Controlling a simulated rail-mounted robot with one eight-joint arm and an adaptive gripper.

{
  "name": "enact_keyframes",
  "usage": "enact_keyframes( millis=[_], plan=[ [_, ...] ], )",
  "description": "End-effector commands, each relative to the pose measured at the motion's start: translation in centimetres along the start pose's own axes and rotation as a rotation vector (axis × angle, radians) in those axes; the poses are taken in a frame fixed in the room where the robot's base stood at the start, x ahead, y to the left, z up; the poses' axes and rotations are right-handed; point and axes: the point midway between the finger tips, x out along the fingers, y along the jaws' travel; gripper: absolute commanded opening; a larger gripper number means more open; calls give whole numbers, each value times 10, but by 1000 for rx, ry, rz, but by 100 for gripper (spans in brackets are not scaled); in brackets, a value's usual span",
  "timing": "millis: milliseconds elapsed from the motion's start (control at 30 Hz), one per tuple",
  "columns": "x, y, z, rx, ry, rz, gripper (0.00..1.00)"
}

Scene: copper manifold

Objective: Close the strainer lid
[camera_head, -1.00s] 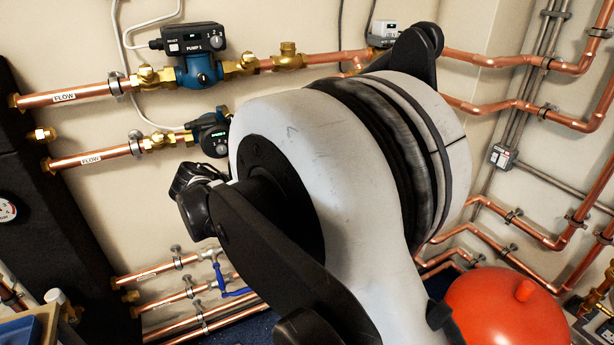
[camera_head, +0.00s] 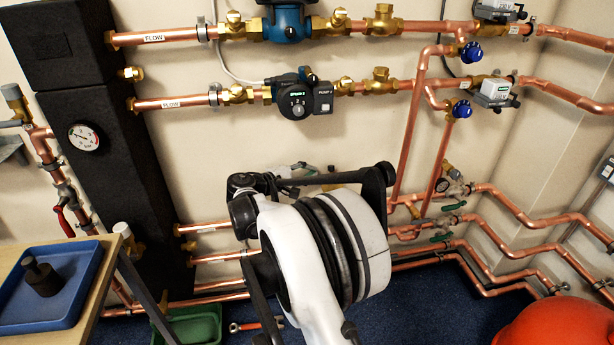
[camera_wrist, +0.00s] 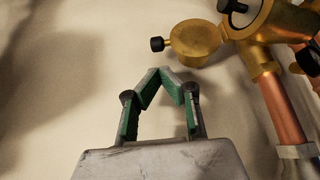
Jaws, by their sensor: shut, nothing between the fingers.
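The strainer (camera_wrist: 262,22) is a brass body on a copper pipe, at the upper right of the wrist view. Its round brass lid (camera_wrist: 197,42) stands out to the left of the body, swung open, with a small black knob (camera_wrist: 157,44) at its left edge. My gripper (camera_wrist: 171,79) has green-padded fingers that are shut and empty. Its tips are below the lid in the picture, apart from it. In the head view my arm covers part of the pipework, and I cannot clearly make out the gripper or the strainer lid there.
Copper pipes with a pump (camera_head: 297,101) and blue-handled valves (camera_head: 471,52) line the wall. A bench with a blue tray (camera_head: 75,275) is at left. A green tub (camera_head: 195,326) is on the floor. A red rounded vessel (camera_head: 560,325) is at lower right.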

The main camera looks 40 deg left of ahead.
Motion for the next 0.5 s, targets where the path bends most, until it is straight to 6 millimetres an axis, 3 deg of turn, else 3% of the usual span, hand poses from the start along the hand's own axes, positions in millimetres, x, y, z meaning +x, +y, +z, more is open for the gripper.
enact_keyframes(
  millis=[200, 500],
  plan=[
    [38, -2, 0, 1, -2, -2, 0],
    [59, -1, 0, 1, 0, -1, 0]
  ],
)
